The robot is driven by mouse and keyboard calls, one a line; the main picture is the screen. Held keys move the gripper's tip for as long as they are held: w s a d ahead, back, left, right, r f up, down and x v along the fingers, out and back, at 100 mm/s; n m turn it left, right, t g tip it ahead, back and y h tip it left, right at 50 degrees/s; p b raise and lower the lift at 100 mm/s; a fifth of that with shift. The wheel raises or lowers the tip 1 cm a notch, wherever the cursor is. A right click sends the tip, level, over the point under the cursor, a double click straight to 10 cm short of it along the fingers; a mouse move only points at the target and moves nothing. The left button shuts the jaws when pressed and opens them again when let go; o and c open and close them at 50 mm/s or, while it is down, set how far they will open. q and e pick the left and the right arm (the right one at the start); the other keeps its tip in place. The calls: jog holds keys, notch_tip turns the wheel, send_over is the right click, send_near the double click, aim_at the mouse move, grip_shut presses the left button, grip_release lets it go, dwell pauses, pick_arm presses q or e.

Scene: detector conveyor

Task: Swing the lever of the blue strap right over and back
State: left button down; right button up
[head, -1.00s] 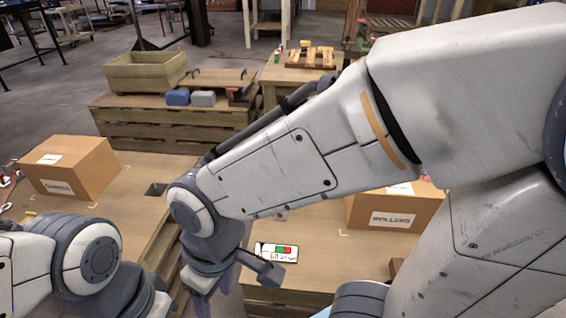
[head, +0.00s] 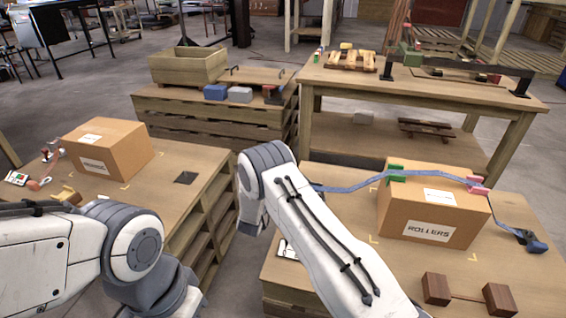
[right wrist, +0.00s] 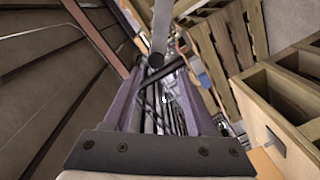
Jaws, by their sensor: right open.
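The blue strap (head: 350,186) runs over the cardboard box marked ROLLERS (head: 429,231) on the right-hand table. It passes a green corner piece (head: 396,172) and a pink one (head: 478,188). Its dark blue buckle (head: 531,241) lies on the table right of the box; I cannot make out the lever's position. My right arm rises left of the box, well away from the buckle; its gripper is hidden in the head view. In the right wrist view my right gripper (right wrist: 160,85) is open and empty. My left gripper is outside the view; only its arm shows.
Two brown blocks (head: 437,289) stand on the table's front part. A second box (head: 108,153) stands on the left table. A gap separates the two tables. A wooden bench (head: 430,95) stands behind. The wrist view shows pallet slats (right wrist: 232,50) near the right gripper.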

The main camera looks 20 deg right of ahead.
jog(key=shift+h, duration=0.3)
jog(key=x, duration=0.7)
jog(key=d+b+x, duration=0.1)
jog(key=x, duration=0.2)
jog(key=shift+s+d+f, duration=0.1)
jog(key=shift+d+f, duration=0.2)
grip_shut()
dwell(0.8)
